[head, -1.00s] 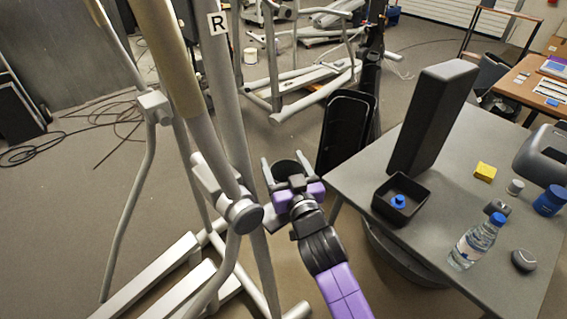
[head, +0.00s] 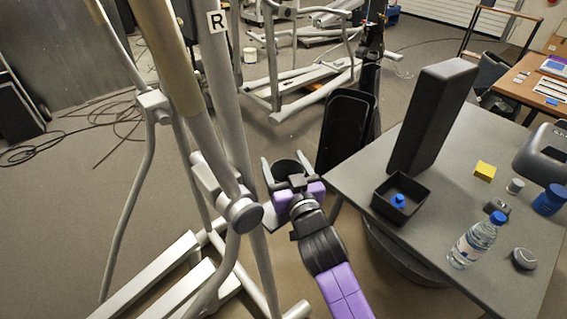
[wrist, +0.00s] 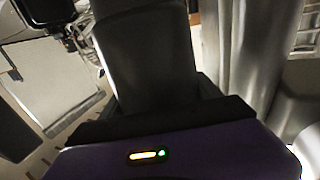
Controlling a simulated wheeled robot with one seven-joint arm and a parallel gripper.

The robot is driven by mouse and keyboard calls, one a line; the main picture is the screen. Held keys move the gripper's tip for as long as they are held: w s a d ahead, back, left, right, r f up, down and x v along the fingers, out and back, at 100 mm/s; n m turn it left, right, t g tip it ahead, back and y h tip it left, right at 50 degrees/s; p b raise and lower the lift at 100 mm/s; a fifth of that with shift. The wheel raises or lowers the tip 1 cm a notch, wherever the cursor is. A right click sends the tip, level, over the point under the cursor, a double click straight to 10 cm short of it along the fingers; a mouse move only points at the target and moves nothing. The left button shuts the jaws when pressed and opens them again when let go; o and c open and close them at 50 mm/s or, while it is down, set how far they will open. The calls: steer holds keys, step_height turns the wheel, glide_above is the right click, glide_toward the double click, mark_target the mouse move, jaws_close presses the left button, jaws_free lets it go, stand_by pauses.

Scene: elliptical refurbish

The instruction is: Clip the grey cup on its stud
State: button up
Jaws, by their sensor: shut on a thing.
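My gripper (head: 286,168) is shut on the grey cup (head: 286,171), whose dark round form shows between the fingers in the head view. In the wrist view the cup (wrist: 145,60) looks like a broad grey cylinder just beyond my purple palm. My gripper is right of the elliptical's upright tubes and left of the table, clear of the tabletop. A round grey cap (head: 243,215) sits on the elliptical's pivot joint, left of and below my gripper. I cannot make out the stud in either view.
The elliptical's tubes (head: 232,110) stand close on the left; metal tubes (wrist: 265,60) also fill the wrist view's right side. The grey table (head: 450,205) on the right holds a black tray (head: 381,207), a tall dark block (head: 432,115), a bottle (head: 474,242) and small parts.

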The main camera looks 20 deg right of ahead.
steer(key=shift+f+b, duration=1.35)
stand_by(1.6)
steer(key=o, duration=1.9)
steer(key=shift+o, duration=0.2)
steer(key=shift+s, duration=0.15)
steer(key=s+b, duration=0.1)
steer(key=s, duration=0.6)
steer(key=shift+s+a, duration=0.25)
steer(key=shift+a, duration=0.05)
steer(key=shift+s+f, duration=0.1)
